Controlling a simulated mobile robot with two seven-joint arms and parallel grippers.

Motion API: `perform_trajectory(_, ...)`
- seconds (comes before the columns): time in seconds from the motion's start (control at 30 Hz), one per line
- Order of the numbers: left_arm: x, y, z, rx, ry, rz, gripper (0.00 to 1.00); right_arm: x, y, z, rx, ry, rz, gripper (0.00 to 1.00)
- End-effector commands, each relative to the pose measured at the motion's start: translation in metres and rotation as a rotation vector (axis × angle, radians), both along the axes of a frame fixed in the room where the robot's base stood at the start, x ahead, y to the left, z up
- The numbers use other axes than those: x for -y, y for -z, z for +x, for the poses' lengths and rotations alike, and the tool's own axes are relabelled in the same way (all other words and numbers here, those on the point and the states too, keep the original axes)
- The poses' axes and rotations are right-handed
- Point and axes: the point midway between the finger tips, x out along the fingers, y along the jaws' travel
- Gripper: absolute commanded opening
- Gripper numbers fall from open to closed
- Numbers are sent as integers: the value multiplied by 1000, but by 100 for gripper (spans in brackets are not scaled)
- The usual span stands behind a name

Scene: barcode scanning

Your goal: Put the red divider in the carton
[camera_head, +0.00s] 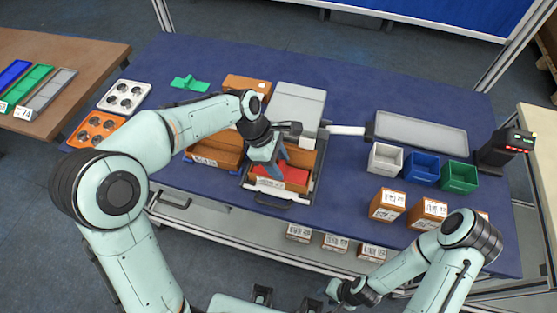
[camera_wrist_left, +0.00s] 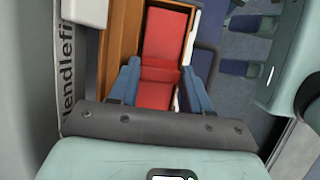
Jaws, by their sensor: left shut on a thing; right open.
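The carton (camera_head: 303,160) is an open brown box in a grey-framed case near the table's front middle. The red divider (camera_head: 293,175) shows within its outline, low between its walls. My left gripper (camera_head: 268,163) reaches down over the carton and is shut on the divider. In the left wrist view the red divider (camera_wrist_left: 163,40) lies between the two blue fingers, with a brown carton wall (camera_wrist_left: 119,35) beside it. The gripper hides part of the divider, so I cannot tell whether it touches the bottom. My right gripper (camera_head: 338,291) is open, low at the front; its fingers are hard to make out.
A grey box (camera_head: 298,103) stands behind the carton, and another brown box (camera_head: 213,154) stands left. White, blue and green bins (camera_head: 459,177), a grey tray (camera_head: 420,132) and a scanner (camera_head: 500,150) are right. Small labelled boxes (camera_head: 387,205) stand at the front right.

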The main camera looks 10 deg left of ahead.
Motion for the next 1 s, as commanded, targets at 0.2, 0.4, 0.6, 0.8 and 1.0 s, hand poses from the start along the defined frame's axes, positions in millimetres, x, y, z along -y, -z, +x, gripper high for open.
perform_trajectory(0.2, 0, 2, 0, 0, 0, 0, 58, 0, 1, 0, -1, 0, 0, 43)
perform_trajectory(0.4, 0, 2, 0, 1, 0, 0, 58, 0, 1, 0, -1, 0, 0, 43)
perform_trajectory(0.6, 0, -9, 1, 4, -1, -1, 58, 0, -4, 2, 2, 0, 0, 43)
perform_trajectory(0.8, -14, -45, 2, 7, -3, 0, 58, 0, -11, 7, 8, 0, 1, 43)
perform_trajectory(1.0, -31, -86, 3, 7, -2, 0, 58, 0, -20, 14, 16, 0, 0, 43)
